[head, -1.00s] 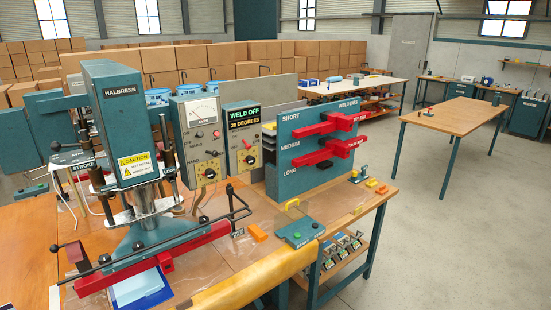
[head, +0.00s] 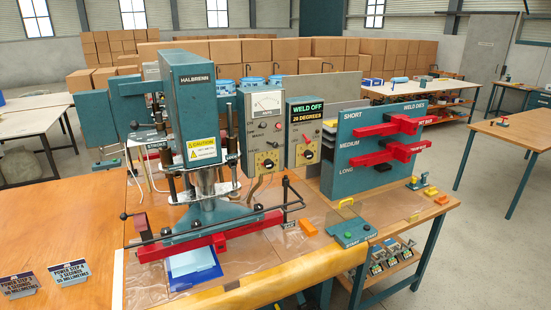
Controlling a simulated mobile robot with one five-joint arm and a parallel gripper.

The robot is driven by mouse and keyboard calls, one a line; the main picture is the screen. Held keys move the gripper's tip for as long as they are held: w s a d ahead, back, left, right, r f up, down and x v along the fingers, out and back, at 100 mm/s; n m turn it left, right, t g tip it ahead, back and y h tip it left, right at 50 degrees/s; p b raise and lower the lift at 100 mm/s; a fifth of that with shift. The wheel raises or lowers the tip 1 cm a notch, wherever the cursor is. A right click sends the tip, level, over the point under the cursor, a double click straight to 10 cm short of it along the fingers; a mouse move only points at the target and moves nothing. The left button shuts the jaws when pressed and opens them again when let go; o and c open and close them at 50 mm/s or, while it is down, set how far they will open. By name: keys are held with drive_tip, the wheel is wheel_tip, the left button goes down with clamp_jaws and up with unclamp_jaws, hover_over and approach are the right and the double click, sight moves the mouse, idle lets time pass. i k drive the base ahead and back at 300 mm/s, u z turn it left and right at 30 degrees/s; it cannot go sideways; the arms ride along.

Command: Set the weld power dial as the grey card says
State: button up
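A grey control box with a meter (head: 267,103) stands right of the press marked HALBRENN (head: 195,100). It carries a dial (head: 268,163) on a yellow scale, low on its front. The box beside it has a display (head: 305,111) reading WELD OFF, 20 DEGREES, and another dial (head: 308,154). The dials' labels and settings are too small to read. Two cards stand at the lower left: one at the edge (head: 18,286) and one nearer the press (head: 70,272). Both seem to begin POWER STEP; the figures are unclear. My gripper is not in view.
A board of red weld dies (head: 380,140) stands right of the boxes. A green start box (head: 350,232) and a yellow roll edge (head: 310,280) line the bench front. A wooden table (head: 515,140) stands at the right, with open floor (head: 470,260) before it.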

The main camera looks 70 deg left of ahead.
sight(308, 154)
drive_tip(key=u, duration=2.9)
drive_tip(key=i, duration=1.05)
